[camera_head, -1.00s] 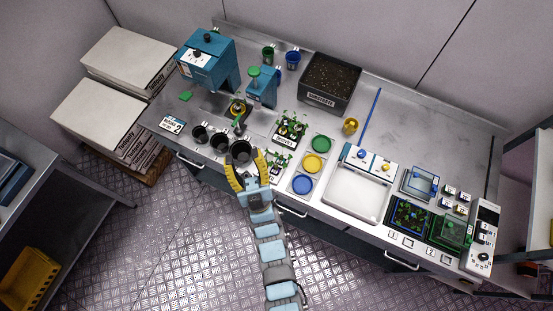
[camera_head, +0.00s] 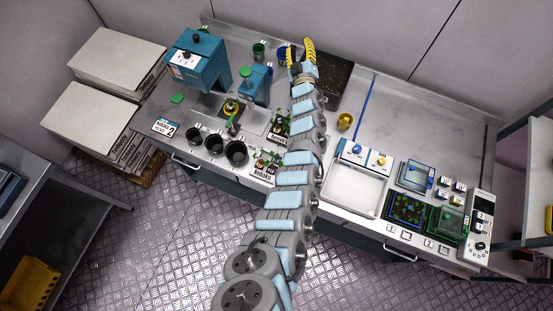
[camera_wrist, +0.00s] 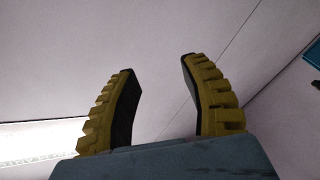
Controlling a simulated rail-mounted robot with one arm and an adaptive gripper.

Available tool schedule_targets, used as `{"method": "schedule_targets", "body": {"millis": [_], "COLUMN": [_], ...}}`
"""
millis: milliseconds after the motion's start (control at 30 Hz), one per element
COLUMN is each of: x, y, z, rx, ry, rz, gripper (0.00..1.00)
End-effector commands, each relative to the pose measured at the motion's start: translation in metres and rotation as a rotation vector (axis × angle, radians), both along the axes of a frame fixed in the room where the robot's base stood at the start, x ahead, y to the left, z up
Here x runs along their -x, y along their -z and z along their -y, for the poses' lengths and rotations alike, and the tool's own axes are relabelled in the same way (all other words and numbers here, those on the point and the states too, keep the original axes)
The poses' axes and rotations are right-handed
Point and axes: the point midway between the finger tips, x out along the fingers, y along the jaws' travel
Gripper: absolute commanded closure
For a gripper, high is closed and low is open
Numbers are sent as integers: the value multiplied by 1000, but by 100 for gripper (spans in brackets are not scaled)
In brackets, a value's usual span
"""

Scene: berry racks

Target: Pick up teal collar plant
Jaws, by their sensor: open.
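My gripper (camera_head: 299,48) is open and empty, high over the back of the bench near the substrate box. In the wrist view its two yellow ridged fingers (camera_wrist: 158,65) stand wide apart with only wall between them. Small green plants (camera_head: 281,122) stand in a tray at mid bench, partly hidden behind my arm. More plants (camera_head: 266,157) stand in a labelled tray at the front edge, left of my arm. I cannot tell a teal collar on any plant; they are too small. No plant shows in the wrist view.
The dark substrate box (camera_head: 335,82) is partly behind my arm. A blue machine (camera_head: 198,60), a smaller blue press (camera_head: 257,85) and black pots (camera_head: 236,152) stand left. A white tray (camera_head: 352,190) and a yellow cup (camera_head: 345,121) stand right. The back right bench is clear.

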Motion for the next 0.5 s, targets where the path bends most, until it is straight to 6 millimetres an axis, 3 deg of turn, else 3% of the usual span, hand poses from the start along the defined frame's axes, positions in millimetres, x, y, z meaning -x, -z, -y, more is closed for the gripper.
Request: {"method": "schedule_targets", "body": {"millis": [133,267,500], "x": [-25,-32,-14], "y": [-9,-10,2], "z": [43,81,134], "rx": [20,17,-44], "ry": [134,255,461], "rz": [-107,-214,-438], "gripper": [55,55,55]}}
